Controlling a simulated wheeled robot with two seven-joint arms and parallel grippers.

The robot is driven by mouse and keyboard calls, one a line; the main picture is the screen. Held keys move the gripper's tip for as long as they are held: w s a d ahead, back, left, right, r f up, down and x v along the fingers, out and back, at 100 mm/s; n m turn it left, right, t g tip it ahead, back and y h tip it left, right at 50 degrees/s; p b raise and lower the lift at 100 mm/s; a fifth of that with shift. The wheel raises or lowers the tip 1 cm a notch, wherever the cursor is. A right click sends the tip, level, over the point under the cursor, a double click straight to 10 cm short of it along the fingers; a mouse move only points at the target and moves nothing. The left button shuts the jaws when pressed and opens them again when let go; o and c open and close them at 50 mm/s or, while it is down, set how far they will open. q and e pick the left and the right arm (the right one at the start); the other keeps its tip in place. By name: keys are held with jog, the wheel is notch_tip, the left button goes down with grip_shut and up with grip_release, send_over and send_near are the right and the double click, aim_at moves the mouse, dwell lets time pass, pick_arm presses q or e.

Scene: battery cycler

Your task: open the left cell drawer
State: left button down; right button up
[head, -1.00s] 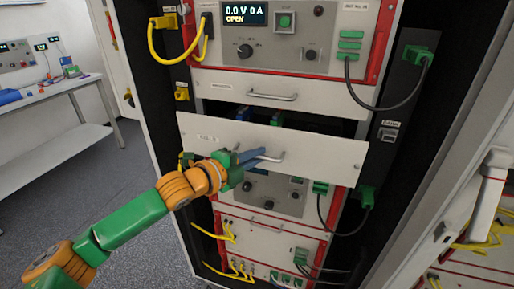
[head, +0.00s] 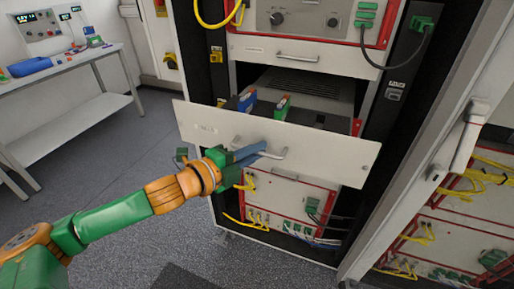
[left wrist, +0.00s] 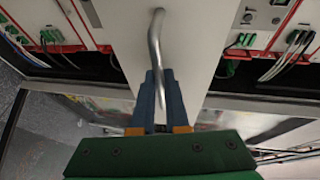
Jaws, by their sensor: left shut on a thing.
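The cell drawer (head: 310,153) has a wide pale front panel and stands pulled out of the rack in the head view. Blue and green cells (head: 247,99) show inside it behind the panel. My left gripper (head: 258,152) is at the drawer's metal handle (head: 276,153), with its blue fingers shut on it. In the left wrist view the bar handle (left wrist: 156,50) runs down between the two fingers (left wrist: 158,98). My right gripper is not in view.
A closed drawer (head: 300,56) sits above, with a cycler unit (head: 305,18) over it. Yellow cables (head: 262,217) hang below. An open cabinet door stands at the right. A white bench (head: 70,65) is at the back left. Floor is clear at the left.

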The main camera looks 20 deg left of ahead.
pick_arm(q)
jog(key=shift+s, duration=0.3)
jog(key=c, duration=1.2)
grip_release()
jog(key=b+v, duration=0.7)
jog(key=b, duration=0.3)
